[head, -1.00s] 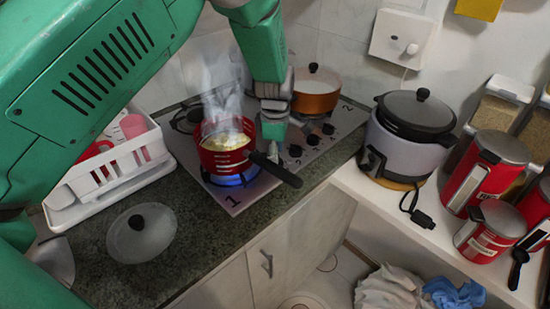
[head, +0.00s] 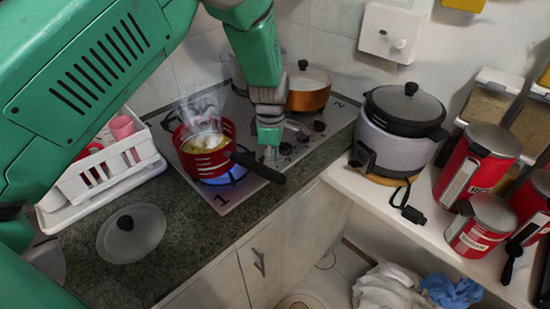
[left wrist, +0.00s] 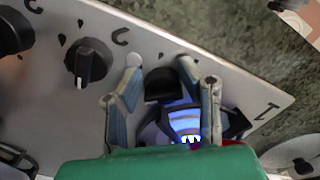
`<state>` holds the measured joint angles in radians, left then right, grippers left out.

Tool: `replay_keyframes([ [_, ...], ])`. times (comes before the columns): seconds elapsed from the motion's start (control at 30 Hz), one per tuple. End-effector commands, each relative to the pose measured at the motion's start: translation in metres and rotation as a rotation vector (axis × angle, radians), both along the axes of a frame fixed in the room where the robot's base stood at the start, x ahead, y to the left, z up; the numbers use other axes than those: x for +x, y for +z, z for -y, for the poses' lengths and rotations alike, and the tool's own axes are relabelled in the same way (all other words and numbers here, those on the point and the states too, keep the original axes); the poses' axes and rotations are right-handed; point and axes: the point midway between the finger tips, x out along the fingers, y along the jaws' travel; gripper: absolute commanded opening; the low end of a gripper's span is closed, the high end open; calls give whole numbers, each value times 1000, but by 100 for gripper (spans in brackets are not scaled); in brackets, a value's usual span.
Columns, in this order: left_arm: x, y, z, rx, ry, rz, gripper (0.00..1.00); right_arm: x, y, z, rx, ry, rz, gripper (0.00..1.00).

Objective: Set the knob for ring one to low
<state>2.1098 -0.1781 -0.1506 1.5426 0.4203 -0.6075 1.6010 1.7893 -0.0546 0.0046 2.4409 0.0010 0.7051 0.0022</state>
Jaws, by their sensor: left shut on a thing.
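The stove panel (head: 226,202) has a "1" near its front corner. A red pot (head: 192,162) of steaming food stands over the blue flame of ring one. Its black handle (head: 262,168) points to the front right. My left gripper (head: 270,153) points down at the front knob area, just behind the handle. In the left wrist view its fingers (left wrist: 163,103) are closed around a black knob (left wrist: 162,84), the one closest to the "1". A neighbouring knob (left wrist: 88,64) stands free, with drop and arc marks around it. My right gripper is not in view.
An orange pot (head: 308,97) stands on the back of the stove near the "2". A glass lid (head: 130,238) lies on the counter beside a white rack (head: 95,190). A rice cooker (head: 398,145) and red canisters (head: 478,165) occupy the right shelf.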

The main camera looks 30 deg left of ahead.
Motion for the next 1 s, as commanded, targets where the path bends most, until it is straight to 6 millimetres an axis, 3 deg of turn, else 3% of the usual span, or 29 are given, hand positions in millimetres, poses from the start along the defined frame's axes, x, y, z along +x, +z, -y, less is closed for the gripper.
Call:
replay_keyframes([
  [0.03,-3,1,-11,14,6,-6,4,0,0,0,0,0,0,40],
  [0.67,-3,2,-12,12,-55,-7,4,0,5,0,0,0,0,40],
  [1.0,-4,3,-11,10,-289,-7,4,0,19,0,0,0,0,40],
])
